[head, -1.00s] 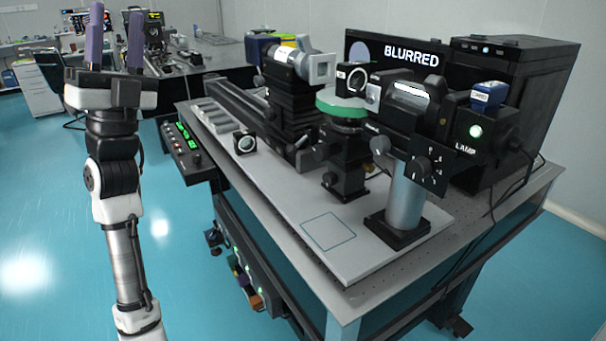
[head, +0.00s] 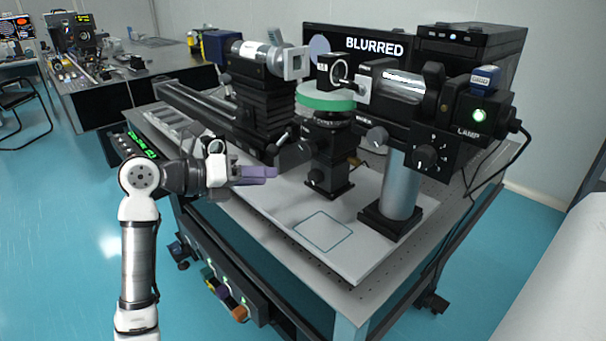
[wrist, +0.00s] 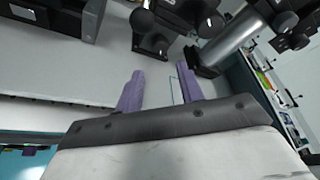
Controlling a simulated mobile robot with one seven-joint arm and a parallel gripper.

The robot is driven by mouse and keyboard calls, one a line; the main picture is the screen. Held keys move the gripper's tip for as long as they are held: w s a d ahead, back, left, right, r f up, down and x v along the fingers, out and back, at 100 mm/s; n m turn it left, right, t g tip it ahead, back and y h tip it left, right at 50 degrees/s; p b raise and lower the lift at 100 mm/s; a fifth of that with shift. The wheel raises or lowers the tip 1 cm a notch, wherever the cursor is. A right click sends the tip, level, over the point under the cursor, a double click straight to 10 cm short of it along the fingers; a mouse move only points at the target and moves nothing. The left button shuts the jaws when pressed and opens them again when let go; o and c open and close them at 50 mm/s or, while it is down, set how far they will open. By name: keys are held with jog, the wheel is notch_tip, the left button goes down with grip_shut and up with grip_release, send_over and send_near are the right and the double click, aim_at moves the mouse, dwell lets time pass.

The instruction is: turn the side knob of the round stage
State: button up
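The round stage (head: 326,102) has a green rim and sits on a black post on the optical table, right of my gripper in the head view. Black knobs and mounts show beyond the fingertips; which knob is which is unclear there.
A silver pillar (head: 400,187) carries the lamp unit (head: 485,113) right of the stage. A black lens assembly (head: 265,90) stands behind left. The outlined square (head: 323,232) on the white board is bare.

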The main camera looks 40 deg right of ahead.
aim_at(311, 176)
jog(key=p+x, duration=0.1)
jog(key=x, duration=1)
jog(key=shift+p, duration=0.4)
jog(key=c, duration=0.7)
jog(key=m+b, duration=0.1)
jog(key=b, duration=0.1)
jog(key=m+t+b, duration=0.1)
jog(key=b, duration=0.1)
jog(key=shift+a+f, duration=0.1)
jog(key=shift+f, duration=0.1)
jog(key=shift+s+r+m+t+y+b, duration=0.15)
jog(key=shift+m+t+y+b, duration=0.15)
jog(key=shift+m+t+b, duration=0.5)
jog(key=shift+r+b, duration=0.25)
jog(key=shift+b, duration=0.15)
